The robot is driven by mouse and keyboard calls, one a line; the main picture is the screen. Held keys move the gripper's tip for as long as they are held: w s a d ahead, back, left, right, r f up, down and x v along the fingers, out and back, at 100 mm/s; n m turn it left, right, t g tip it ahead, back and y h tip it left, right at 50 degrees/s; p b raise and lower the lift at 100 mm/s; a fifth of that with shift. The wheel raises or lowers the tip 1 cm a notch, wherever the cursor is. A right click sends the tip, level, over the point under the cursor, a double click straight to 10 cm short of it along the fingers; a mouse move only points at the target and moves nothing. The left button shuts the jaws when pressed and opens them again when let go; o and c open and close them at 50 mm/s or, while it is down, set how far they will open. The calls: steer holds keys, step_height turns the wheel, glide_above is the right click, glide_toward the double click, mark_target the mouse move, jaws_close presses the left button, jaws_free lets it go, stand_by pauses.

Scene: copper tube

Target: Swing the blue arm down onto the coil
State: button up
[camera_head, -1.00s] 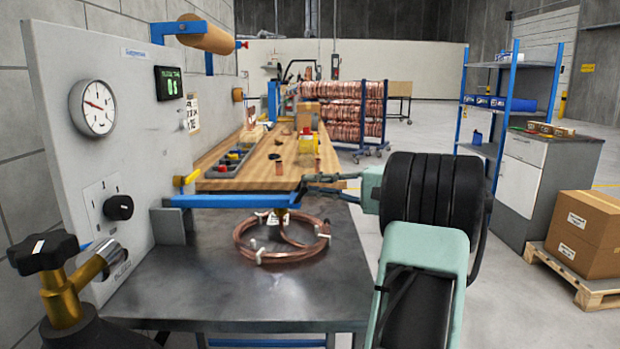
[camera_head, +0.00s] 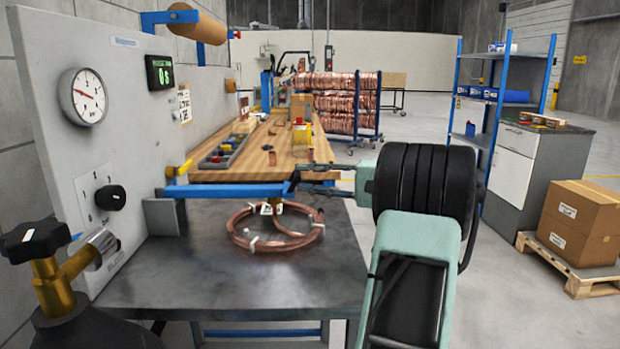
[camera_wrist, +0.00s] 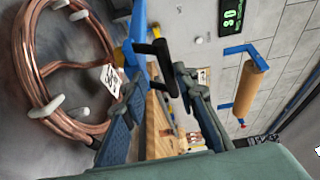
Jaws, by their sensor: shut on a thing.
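The blue arm (camera_head: 225,190) reaches out about level from the grey panel on the left of the bench, above the coil's far side. Its free end is at my gripper (camera_head: 298,180). The copper coil (camera_head: 238,235), tied with white bands, lies flat on the dark metal bench. A brass piece shows below the arm's free end, near the coil's far rim; I cannot tell whether it touches. In the wrist view my gripper (camera_wrist: 158,82) is shut on the black handle (camera_wrist: 157,52) of the blue arm, and the coil (camera_wrist: 32,70) is at the left.
The grey panel (camera_head: 120,150) carries a gauge (camera_head: 90,97), a green-digit display (camera_head: 160,72) and a black knob (camera_head: 110,197). A black-handled brass valve (camera_head: 52,275) stands at front left. A wooden bench (camera_head: 215,175) with a parts tray lies behind. Cartons (camera_head: 580,225) stand on a pallet at right.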

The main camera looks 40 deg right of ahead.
steer(key=v, duration=1.2)
stand_by(0.3)
